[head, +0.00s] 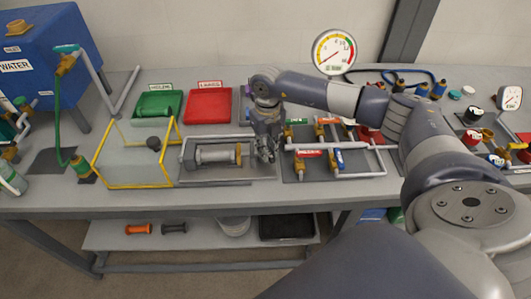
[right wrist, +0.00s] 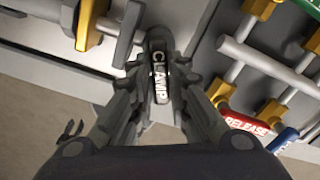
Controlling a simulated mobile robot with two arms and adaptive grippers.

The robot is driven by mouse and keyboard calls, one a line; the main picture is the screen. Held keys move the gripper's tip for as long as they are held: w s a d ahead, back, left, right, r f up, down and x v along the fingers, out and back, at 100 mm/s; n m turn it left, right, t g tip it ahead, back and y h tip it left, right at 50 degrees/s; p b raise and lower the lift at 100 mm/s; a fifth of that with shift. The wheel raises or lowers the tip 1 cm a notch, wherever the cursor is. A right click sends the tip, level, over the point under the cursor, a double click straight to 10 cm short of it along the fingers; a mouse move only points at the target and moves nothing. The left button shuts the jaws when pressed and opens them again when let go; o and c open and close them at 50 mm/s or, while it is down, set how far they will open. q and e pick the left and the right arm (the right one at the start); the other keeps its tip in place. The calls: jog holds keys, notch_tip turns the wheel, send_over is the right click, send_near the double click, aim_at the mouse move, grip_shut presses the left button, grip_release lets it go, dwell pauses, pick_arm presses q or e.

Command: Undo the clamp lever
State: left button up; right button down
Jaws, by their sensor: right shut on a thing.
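The clamp lever (right wrist: 159,72) is a dark bar with the white word CLAMP on it, seen in the right wrist view. My right gripper (right wrist: 160,90) has a finger on each side of the lever and is shut on it. In the head view my right gripper (head: 265,150) points down at the right end of the grey filter assembly (head: 213,156), and the lever is mostly hidden there. My left gripper is not in view.
Right of the gripper is a pipe manifold with a red RELEASE tag (right wrist: 247,122) and a blue handle (head: 338,157). A yellow guard frame (head: 138,186) stands to the left. Green (head: 158,105) and red (head: 209,106) trays lie behind. A gauge (head: 334,52) rises at the back.

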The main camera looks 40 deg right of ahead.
jog(key=n+b, duration=0.1)
jog(key=n, duration=0.1)
jog(key=n+b, duration=0.1)
jog(key=shift+d+f+n+b, duration=0.15)
jog(key=shift+d+n+b, duration=0.25)
jog(key=n+b, duration=0.2)
jog(key=n, duration=0.1)
jog(key=shift+w+d+n, duration=0.2)
jog(key=shift+d+n, duration=0.1)
jog(key=shift+d, duration=0.05)
jog(key=n, duration=0.1)
jog(key=n+b, duration=0.2)
jog(key=shift+w+d, duration=0.25)
jog(key=shift+w+d+r+n+b, duration=0.1)
jog(key=shift+n+b, duration=0.25)
jog(key=shift+n, duration=0.25)
jog(key=shift+w+d+r+n+b, duration=0.1)
jog(key=shift+n+b, duration=0.2)
jog(key=shift+n, duration=0.3)
jog(key=c, duration=1.8)
grip_release()
notch_tip(320, 180, up, 12)
jog(key=shift+r, duration=0.1)
jog(key=shift+s, duration=0.1)
